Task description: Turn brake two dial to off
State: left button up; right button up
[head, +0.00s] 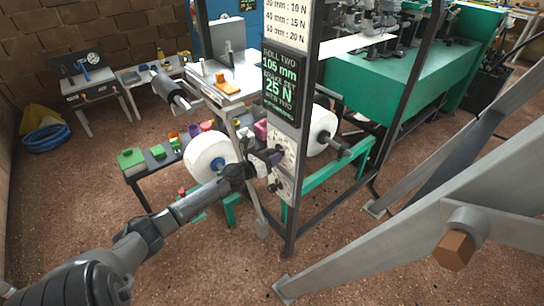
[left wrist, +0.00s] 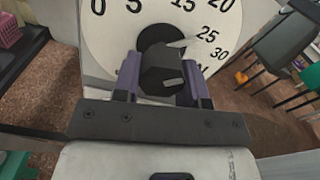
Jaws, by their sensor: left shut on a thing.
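My left gripper (head: 268,158) reaches the upper of two white dials (head: 288,150) on the grey post. In the left wrist view the purple fingers of my left gripper (left wrist: 158,85) are shut on the black dial knob (left wrist: 163,65), one finger on each side. The white dial face (left wrist: 108,48) carries numbers from 0 to 30. The knob's light pointer (left wrist: 183,43) points up and right, near 25. The dial's lower part is hidden by the gripper. The lower dial (head: 283,187) is free. My right gripper is not in view.
A sign (head: 281,78) above the dials reads roll two, 105 mm, brake set 25 N. White paper rolls stand left (head: 207,157) and right (head: 322,130) of the post. A green machine (head: 385,85) is behind. Brown floor lies open at lower left.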

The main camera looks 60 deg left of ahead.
pick_arm(q)
jog(key=n+p, duration=0.2)
jog(key=n, duration=0.1)
jog(key=shift+d+r, duration=0.1)
jog(key=shift+r, duration=0.1)
jog(key=n+p, duration=0.2)
jog(key=n, duration=0.1)
jog(key=shift+d+r+n, duration=0.1)
jog(key=shift+n, duration=0.2)
jog(key=n+p, duration=0.4)
jog(key=n, duration=0.2)
jog(key=shift+d+r+n+p, duration=0.1)
jog(key=shift+r+n+p, duration=0.05)
jog(key=shift+n+p, duration=0.2)
jog(key=n+p, duration=0.3)
jog(key=n, duration=0.2)
jog(key=shift+r, duration=0.15)
jog(key=n+p, duration=0.1)
jog(key=n, duration=0.1)
jog(key=shift+n+p, duration=0.35)
jog(key=shift+r+n+p, duration=0.1)
jog(key=shift+n+p, duration=0.5)
jog(key=shift+n, duration=1)
